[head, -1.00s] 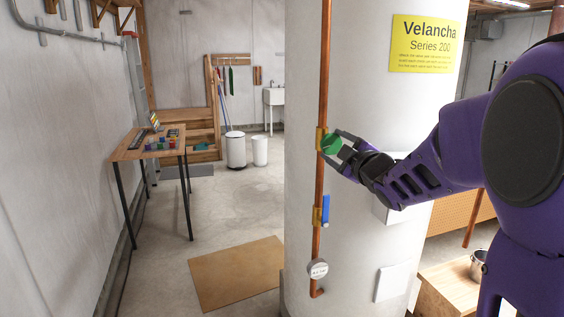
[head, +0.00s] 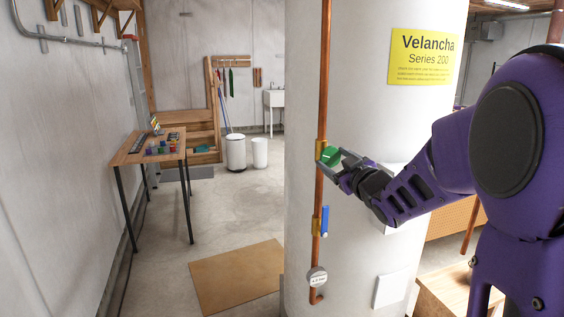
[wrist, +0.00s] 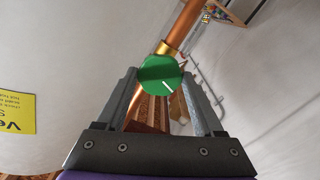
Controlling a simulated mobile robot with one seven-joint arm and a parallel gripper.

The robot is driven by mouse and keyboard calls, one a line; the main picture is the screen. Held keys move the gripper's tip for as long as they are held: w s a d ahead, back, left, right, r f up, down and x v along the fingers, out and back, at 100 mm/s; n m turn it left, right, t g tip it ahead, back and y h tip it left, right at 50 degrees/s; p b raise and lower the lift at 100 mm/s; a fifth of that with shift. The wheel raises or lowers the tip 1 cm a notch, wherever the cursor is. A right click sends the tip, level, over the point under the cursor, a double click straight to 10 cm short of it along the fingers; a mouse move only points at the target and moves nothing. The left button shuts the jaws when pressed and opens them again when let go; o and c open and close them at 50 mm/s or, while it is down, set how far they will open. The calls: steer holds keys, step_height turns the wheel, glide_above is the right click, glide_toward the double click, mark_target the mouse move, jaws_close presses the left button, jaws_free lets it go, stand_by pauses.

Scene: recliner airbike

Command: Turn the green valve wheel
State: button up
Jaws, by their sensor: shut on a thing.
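The green valve wheel (head: 331,157) sits on a brass fitting (head: 320,150) on the vertical copper pipe (head: 323,80), in front of the white tank. In the wrist view the wheel (wrist: 161,75) is round, with a white line pointing toward the lower right. My gripper (head: 337,158) is at the wheel from the right, its fingers closed on the wheel's sides. In the wrist view the fingers of my gripper (wrist: 163,95) stand on either side of the wheel. The exact contact is partly hidden.
A blue lever (head: 325,221) sits lower on the same pipe, above a round gauge (head: 317,278). The white tank (head: 375,60) with a yellow sign (head: 423,57) stands behind. A table with small items (head: 150,150) is at the left.

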steer(key=o, duration=0.9)
steer(key=shift+b+v, duration=0.3)
steer(key=shift+v, duration=2.2)
